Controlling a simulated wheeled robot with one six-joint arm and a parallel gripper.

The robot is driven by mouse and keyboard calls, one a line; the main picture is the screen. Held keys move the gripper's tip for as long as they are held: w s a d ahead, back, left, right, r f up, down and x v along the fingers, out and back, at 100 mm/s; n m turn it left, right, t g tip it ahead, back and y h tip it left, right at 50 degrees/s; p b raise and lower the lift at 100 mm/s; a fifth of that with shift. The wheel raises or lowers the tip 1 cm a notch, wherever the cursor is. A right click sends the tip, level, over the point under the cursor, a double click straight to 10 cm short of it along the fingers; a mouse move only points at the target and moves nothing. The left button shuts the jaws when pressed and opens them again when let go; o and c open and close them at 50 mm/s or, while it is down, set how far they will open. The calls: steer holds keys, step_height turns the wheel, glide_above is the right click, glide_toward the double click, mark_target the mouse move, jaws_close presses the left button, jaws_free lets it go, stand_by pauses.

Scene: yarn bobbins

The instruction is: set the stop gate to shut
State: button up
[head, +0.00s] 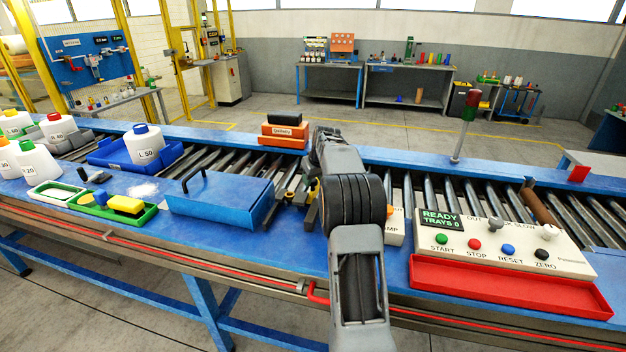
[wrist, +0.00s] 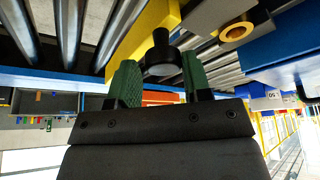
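The stop gate's yellow body (wrist: 160,20) shows at the top of the wrist view, with a round black knob (wrist: 161,56) standing out from it. My gripper (wrist: 161,75) has its green-padded fingers on either side of the knob, with what look like narrow gaps left. It appears open around the knob; contact is not clear. In the head view my arm hides most of the gate, and only a small yellow part (head: 312,188) shows beside it. The gripper's fingers are hidden there. I cannot tell the gate's setting.
A blue lidded box (head: 218,199) stands left of my arm. The control panel (head: 500,243) and a red tray (head: 508,289) lie to the right. Orange boxes (head: 284,136) sit beyond the rollers. A yellow ring (wrist: 236,31) on a dark part is close by the gate.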

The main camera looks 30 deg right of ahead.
steer(key=shift+o, duration=1.4)
steer(key=shift+d, duration=0.1)
steer(key=b+v, duration=0.1)
steer(key=v, duration=1.2)
steer(key=shift+r, duration=0.35)
